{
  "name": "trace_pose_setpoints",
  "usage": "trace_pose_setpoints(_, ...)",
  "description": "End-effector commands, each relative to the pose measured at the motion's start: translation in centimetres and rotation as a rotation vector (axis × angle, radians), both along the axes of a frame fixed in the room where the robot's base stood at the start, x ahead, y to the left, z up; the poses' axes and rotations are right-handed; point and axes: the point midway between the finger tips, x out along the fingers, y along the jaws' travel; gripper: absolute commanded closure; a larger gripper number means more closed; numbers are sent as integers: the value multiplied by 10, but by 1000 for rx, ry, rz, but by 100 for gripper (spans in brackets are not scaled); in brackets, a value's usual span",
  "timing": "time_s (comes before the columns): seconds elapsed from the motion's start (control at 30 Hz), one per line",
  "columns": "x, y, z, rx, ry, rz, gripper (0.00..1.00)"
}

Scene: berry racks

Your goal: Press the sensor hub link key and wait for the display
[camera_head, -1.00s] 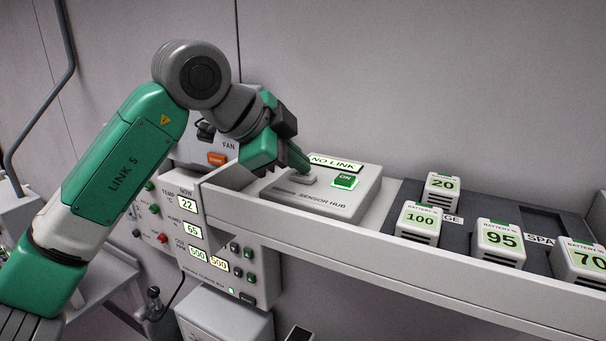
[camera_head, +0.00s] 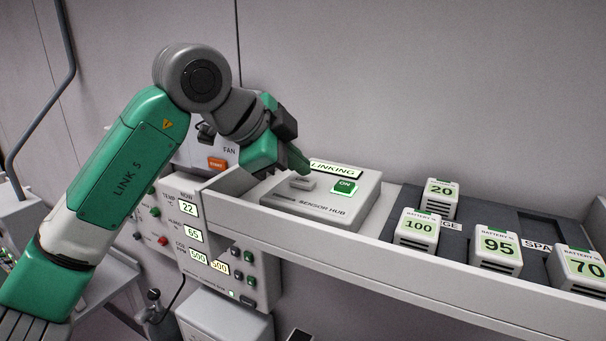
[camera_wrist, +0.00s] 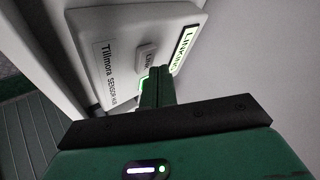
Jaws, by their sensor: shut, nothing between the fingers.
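The sensor hub (camera_head: 322,206) is a pale box on the shelf, and it also shows in the wrist view (camera_wrist: 112,68). Its display (camera_head: 336,170) reads "LINKING"; in the wrist view the display (camera_wrist: 180,50) is partly visible. The grey link key (camera_head: 302,183) sits left of the lit green "ON" button (camera_head: 345,187); in the wrist view the key (camera_wrist: 147,56) shows its "LINK" lettering. My gripper (camera_head: 302,168) is shut and empty. Its tip hovers just above the hub, close to the key and apparently clear of it. In the wrist view the fingers (camera_wrist: 157,88) partly cover the green button.
Battery blocks marked 20 (camera_head: 440,198), 100 (camera_head: 418,230), 95 (camera_head: 497,247) and 70 (camera_head: 582,268) stand on a dark tray (camera_head: 480,217) to the right. A fan panel (camera_head: 216,163) and a control unit with readouts (camera_head: 228,250) are at left. A shelf lip (camera_head: 390,262) runs along the front.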

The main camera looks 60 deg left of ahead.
Motion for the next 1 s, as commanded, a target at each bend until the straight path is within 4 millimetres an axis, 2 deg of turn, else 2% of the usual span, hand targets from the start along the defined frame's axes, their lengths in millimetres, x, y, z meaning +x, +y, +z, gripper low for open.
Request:
trace_pose_setpoints(0.03, 0, 0, 6, 0, -1, -1, 100)
trace_pose_setpoints(0.43, 0, 0, 9, 0, -1, 0, 100)
trace_pose_setpoints(0.9, 0, 0, 55, -1, -2, 0, 100)
trace_pose_setpoints(1.0, 0, 0, 57, -1, -1, 0, 100)
